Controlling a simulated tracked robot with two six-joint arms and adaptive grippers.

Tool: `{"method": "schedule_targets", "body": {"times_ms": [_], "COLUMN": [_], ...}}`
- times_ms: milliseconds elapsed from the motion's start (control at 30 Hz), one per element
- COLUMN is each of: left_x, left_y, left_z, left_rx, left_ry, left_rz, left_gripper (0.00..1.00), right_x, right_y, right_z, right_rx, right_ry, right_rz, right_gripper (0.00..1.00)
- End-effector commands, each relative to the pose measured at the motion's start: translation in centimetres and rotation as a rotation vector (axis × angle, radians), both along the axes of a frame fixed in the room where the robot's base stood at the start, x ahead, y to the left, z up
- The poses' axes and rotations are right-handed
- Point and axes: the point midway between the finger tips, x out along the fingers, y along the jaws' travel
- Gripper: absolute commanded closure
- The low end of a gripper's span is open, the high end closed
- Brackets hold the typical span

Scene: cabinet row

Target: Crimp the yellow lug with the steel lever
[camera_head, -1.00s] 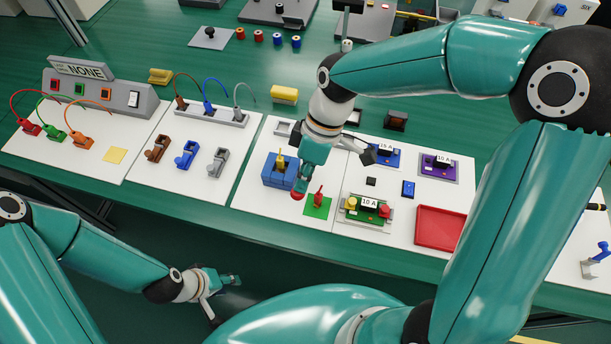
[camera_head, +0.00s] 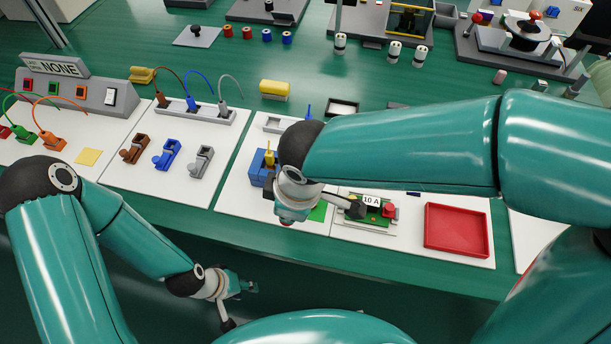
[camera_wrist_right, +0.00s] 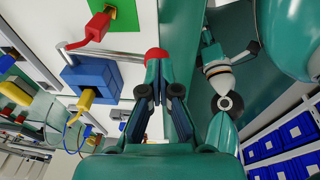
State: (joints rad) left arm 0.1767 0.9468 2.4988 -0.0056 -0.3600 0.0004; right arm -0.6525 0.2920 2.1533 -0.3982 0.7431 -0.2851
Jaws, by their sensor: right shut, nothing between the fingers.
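A blue crimp block (camera_head: 257,172) stands on a white board, with the yellow lug (camera_head: 270,157) upright at it. In the right wrist view the block (camera_wrist_right: 92,80) has the yellow lug (camera_wrist_right: 86,100) beside it. The steel lever (camera_wrist_right: 118,54) runs from the block to a red ball end (camera_wrist_right: 155,54). My right gripper (camera_wrist_right: 160,75) is shut and empty, its tips right by the ball; I cannot tell whether they touch. In the head view the right gripper (camera_head: 292,212) hides most of the lever. My left gripper (camera_head: 246,287) hangs off the front table edge; its opening is unclear.
A red lug (camera_wrist_right: 97,27) stands on a green square (camera_wrist_right: 124,14) near the lever. A 10 A fuse board (camera_head: 371,208) and a red tray (camera_head: 456,231) lie to the right. Brown, blue and grey clamps (camera_head: 166,155) stand to the left.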

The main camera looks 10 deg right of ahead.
Motion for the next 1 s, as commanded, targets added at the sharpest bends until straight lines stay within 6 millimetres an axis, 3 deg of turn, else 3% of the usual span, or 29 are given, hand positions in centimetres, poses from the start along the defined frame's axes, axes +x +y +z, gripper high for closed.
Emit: {"method": "schedule_targets", "body": {"times_ms": [700,867,1000], "left_x": [0.0,0.0,0.0], "left_y": [0.0,0.0,0.0], "left_z": [-0.9,-0.1,1.6], "left_rx": [0.0,0.0,0.0], "left_ry": [0.0,0.0,0.0], "left_rz": [0.0,0.0,0.0], "left_gripper": [0.6,0.6,0.6], "right_x": [-0.6,-0.7,-0.8], "right_y": [0.4,0.3,0.2], "right_z": [-1.2,-0.2,2.1], "right_rx": [-0.006,-0.006,-0.002], "right_ry": [0.012,0.011,0.004], "right_rz": [0.015,0.015,0.016], "right_gripper": [1.0,1.0,1.0]}}
